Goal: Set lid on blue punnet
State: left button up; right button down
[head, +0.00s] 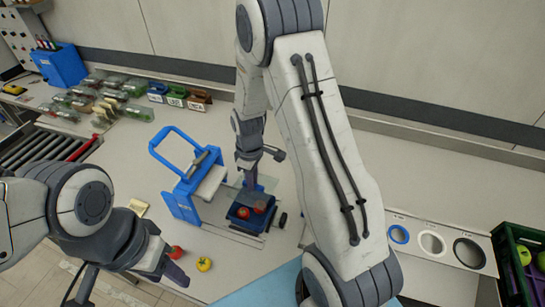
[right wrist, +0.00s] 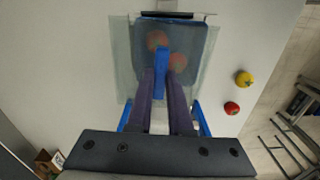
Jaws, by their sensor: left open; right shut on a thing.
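The blue punnet (head: 243,222) holds red tomatoes and sits on the worktop in the middle of the head view. In the right wrist view the punnet (right wrist: 200,42) shows through a clear lid (right wrist: 119,70). My right gripper (right wrist: 162,75) is shut on the lid's blue grip tab, above the punnet. It also shows in the head view (head: 250,180), partly hidden by its own arm. Whether the lid touches the punnet's rim is unclear. My left gripper (head: 172,278) is open and empty near the front edge, left of the punnet.
A blue-framed device (head: 178,205) stands just left of the punnet. A red tomato (head: 175,252) and a yellow one (head: 204,264) lie in front. Filled clear packs (head: 110,95) stand at back left. A green crate (head: 512,240) stands at far right.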

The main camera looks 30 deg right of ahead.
jog(key=shift+s+a+r, duration=0.25)
jog(key=shift+s+a, duration=0.05)
jog(key=shift+a, duration=0.2)
jog(key=shift+a+f, duration=0.1)
jog(key=shift+a, duration=0.1)
jog(key=shift+s+f, duration=0.1)
jog(key=shift+f, duration=0.1)
notch_tip(320, 180, down, 7)
jog(key=b, duration=0.5)
jog(key=shift+r, duration=0.15)
pick_arm(q)
notch_tip(320, 180, down, 5)
jog(key=shift+r, duration=0.2)
pick_arm(e)
jog(key=shift+c, duration=1.8)
grip_release()
jog(key=shift+r, duration=0.1)
pick_arm(q)
jog(key=shift+r+p, duration=2.75)
jog(key=shift+r, duration=0.15)
pick_arm(e)
jog(key=shift+r, duration=3.45)
